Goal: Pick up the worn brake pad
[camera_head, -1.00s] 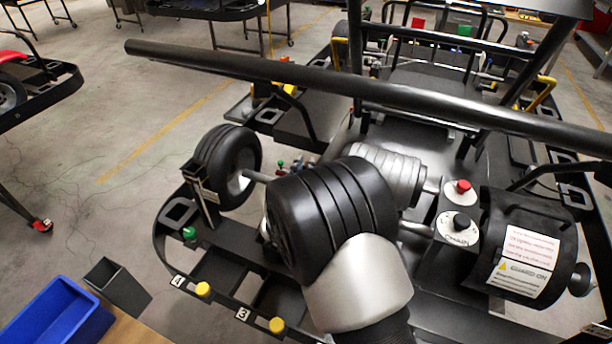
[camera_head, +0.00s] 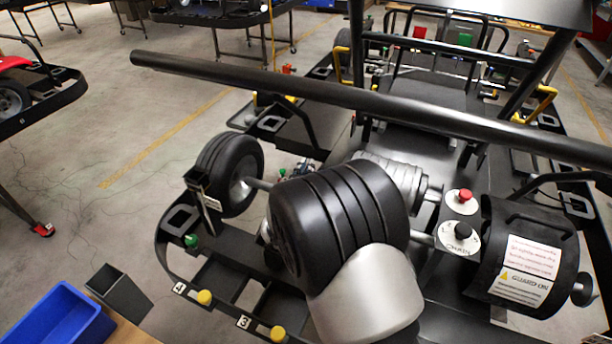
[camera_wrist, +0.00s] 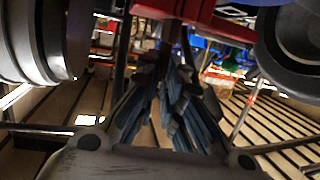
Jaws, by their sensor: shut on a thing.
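My gripper (camera_wrist: 172,88) shows in the wrist view, its dark blue-grey fingers drawn together around a narrow, dark thing. This appears to be the worn brake pad (camera_wrist: 173,44), a dark brown strip at the fingertips, mostly hidden by them. A red part (camera_wrist: 205,20) lies right by the fingertips at the top; I cannot tell whether the pad touches it. In the head view my own arm covers the middle of the kart, and neither the gripper nor the pad can be made out there.
A kart wheel (camera_head: 229,170) stands left of my arm. A long dark bar (camera_head: 330,95) crosses above the kart. A guarded drum (camera_head: 525,255) and a red button (camera_head: 465,196) are at right. A blue bin (camera_head: 62,318) and a dark open box (camera_head: 118,292) are at lower left.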

